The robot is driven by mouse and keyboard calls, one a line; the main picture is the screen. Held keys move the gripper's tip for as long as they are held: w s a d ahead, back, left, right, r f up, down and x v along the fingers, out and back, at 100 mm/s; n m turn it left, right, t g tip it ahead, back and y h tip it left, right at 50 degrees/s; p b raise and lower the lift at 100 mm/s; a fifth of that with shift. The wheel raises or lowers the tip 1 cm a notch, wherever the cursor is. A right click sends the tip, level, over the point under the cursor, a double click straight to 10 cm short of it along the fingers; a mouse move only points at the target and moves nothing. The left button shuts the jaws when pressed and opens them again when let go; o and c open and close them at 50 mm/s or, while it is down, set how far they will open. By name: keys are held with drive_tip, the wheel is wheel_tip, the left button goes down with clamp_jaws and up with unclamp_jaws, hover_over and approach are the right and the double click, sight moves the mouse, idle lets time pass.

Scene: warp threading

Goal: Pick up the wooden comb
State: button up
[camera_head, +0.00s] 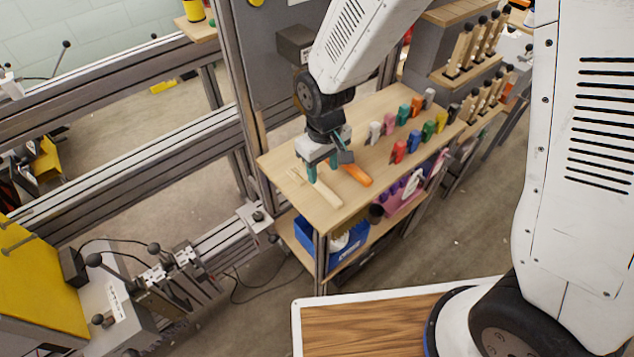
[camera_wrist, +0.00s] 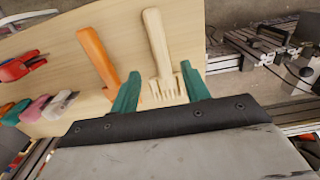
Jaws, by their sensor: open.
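The wooden comb (camera_head: 322,190) lies on the wooden shelf top near its front left end, pale, with a handle and a toothed end. In the wrist view the comb (camera_wrist: 157,48) has its handle pointing up and its teeth at the bottom. My gripper (camera_head: 319,172) is above the toothed end of the comb. Its green fingers are apart, one on each side of the teeth in the wrist view (camera_wrist: 163,92). Nothing is held between them. I cannot tell the exact height of the fingertips above the shelf.
An orange-handled tool (camera_head: 355,175) lies close beside the comb. Several coloured clips or spools (camera_head: 399,150) stand in rows farther along the shelf top (camera_head: 285,165). A blue bin (camera_head: 318,243) sits on the lower shelf. A metal frame post (camera_head: 240,90) rises at the shelf's left.

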sight(322, 185)
wheel_tip(322, 185, down, 5)
drive_tip(key=shift+s+f, duration=0.1)
drive_tip(key=shift+f, duration=0.1)
drive_tip(key=shift+c, duration=0.3)
clamp_jaws()
drive_tip(key=shift+r, duration=0.1)
